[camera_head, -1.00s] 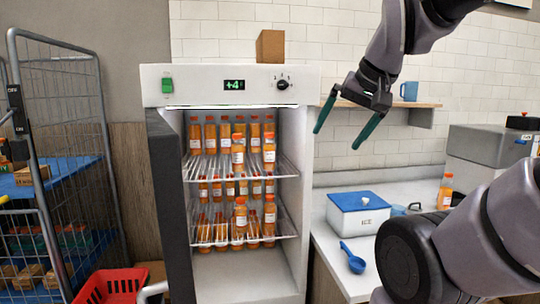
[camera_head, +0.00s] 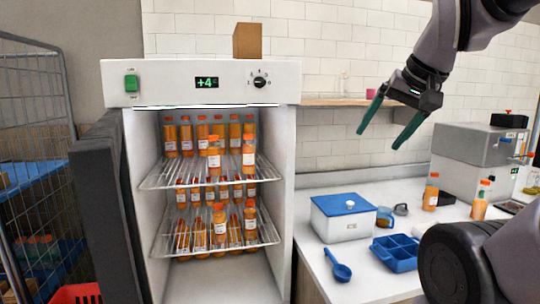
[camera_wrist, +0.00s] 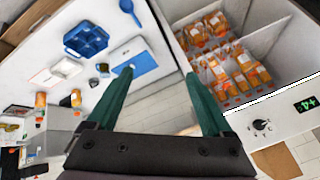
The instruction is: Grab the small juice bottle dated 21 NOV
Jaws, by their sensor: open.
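The open fridge (camera_head: 200,89) holds several orange juice bottles on two wire shelves. On the upper shelf, a row of bottles stands at the back, with a bottle (camera_head: 214,157) and another bottle (camera_head: 249,158) further forward. The lower shelf holds shorter-looking bottles, with one bottle (camera_head: 220,222) near the front. The labels are too small to read, so I cannot tell which is dated 21 NOV. My gripper (camera_head: 385,133) is open and empty, right of the fridge and above the counter. The wrist view shows its green fingers (camera_wrist: 158,90) apart, with the bottles (camera_wrist: 240,66) tilted at upper right.
The dark fridge door (camera_head: 98,215) stands open at the left. On the counter are a blue-lidded ice box (camera_head: 342,227), a blue scoop (camera_head: 339,268), a blue tray (camera_head: 397,253) and two bottles. A shelf (camera_head: 335,101) is on the wall behind my gripper. A wire cart (camera_head: 35,130) stands left.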

